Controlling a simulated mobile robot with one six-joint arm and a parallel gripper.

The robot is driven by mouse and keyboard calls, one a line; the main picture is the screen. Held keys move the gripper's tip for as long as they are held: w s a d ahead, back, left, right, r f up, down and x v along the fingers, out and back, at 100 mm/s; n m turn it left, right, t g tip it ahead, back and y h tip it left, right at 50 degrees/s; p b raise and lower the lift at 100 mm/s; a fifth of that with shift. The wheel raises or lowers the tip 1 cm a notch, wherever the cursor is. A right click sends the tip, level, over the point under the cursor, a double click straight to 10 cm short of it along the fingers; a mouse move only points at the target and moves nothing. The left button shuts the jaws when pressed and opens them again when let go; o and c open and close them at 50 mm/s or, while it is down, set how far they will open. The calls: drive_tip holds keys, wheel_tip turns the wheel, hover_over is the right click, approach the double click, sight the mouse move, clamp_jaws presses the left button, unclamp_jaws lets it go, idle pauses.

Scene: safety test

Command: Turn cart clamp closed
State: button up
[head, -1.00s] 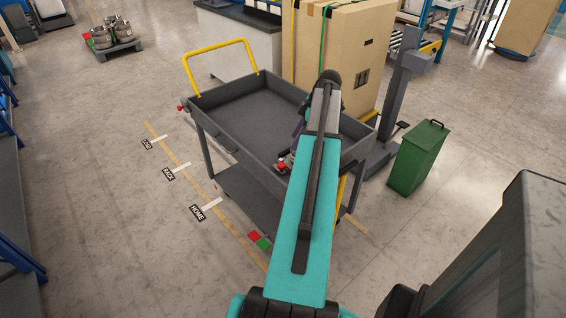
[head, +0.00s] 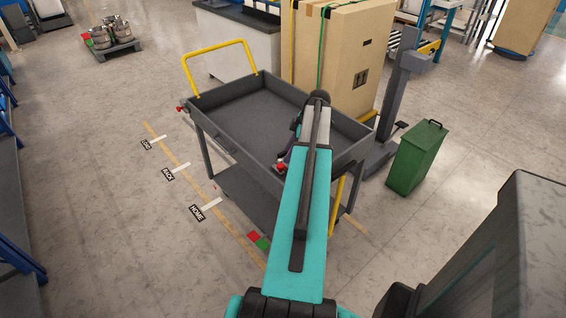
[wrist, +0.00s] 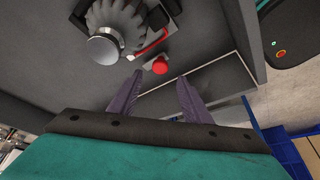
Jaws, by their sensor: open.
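The grey cart (head: 262,108) stands in front of me. A red clamp knob (head: 281,167) sits at its near edge, beside my teal arm. In the wrist view, the round red knob (wrist: 160,66) has a red lever (wrist: 150,46) close by. My gripper (wrist: 157,84) has two purple fingers, open and empty. In that picture the knob shows just beyond and between the fingertips; I cannot tell whether they touch it. In the head view my arm hides most of the gripper and part of the clamp.
A second red knob (head: 180,108) is at the cart's left corner, near the yellow handle (head: 217,62). A large cardboard box (head: 345,50) stands behind the cart, a green bin (head: 418,157) to the right. The floor left of the cart is clear, with taped labels.

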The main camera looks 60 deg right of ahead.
sight(281, 165)
drive_tip(key=shift+p+x, duration=0.35)
drive_tip(key=shift+x, duration=3.05)
drive_tip(key=c, duration=1)
